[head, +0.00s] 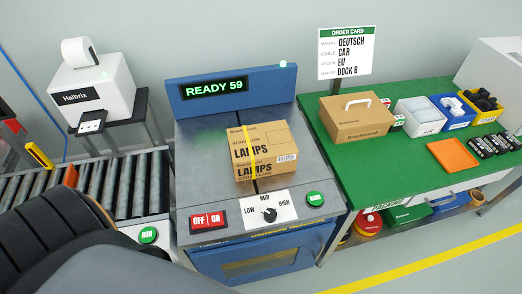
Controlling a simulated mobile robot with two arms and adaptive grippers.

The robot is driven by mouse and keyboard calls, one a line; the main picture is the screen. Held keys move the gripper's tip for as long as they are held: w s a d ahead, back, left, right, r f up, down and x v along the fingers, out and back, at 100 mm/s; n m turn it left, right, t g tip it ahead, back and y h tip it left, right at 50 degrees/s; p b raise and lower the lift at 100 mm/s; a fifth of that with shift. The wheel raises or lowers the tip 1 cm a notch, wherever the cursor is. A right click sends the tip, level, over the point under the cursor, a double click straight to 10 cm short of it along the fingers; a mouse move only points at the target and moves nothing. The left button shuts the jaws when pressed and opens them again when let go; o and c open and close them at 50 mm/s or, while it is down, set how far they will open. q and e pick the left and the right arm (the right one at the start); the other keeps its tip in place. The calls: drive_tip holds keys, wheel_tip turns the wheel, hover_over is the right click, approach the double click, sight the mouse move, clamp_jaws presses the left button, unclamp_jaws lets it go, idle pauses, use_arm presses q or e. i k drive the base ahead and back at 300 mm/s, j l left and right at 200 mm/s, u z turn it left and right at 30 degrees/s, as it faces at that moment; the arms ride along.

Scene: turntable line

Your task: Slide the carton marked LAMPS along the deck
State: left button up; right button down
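The carton marked LAMPS (264,157) is a brown cardboard box with a yellow strip over its top left part. It stands upright on the grey metal deck (199,160) of a blue machine, over a dark seam, behind the control dial. Nothing is touching its visible sides. Neither of my grippers shows in the head view. A large dark rounded shape, probably part of my arm, covers the bottom left corner.
A blue panel (285,86) reading READY 59 stands behind the deck. Red OFF/ON switch (207,219), dial (269,214) and green button (314,198) line its front. A roller conveyor (128,187) adjoins left; a green table (395,170) with a handled carton (356,118) stands right.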

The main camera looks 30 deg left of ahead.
sight(269, 148)
drive_tip(key=i+l+u, duration=0.1)
drive_tip(key=u, duration=0.3)
drive_tip(key=l+u, duration=0.15)
drive_tip(key=u, duration=0.3)
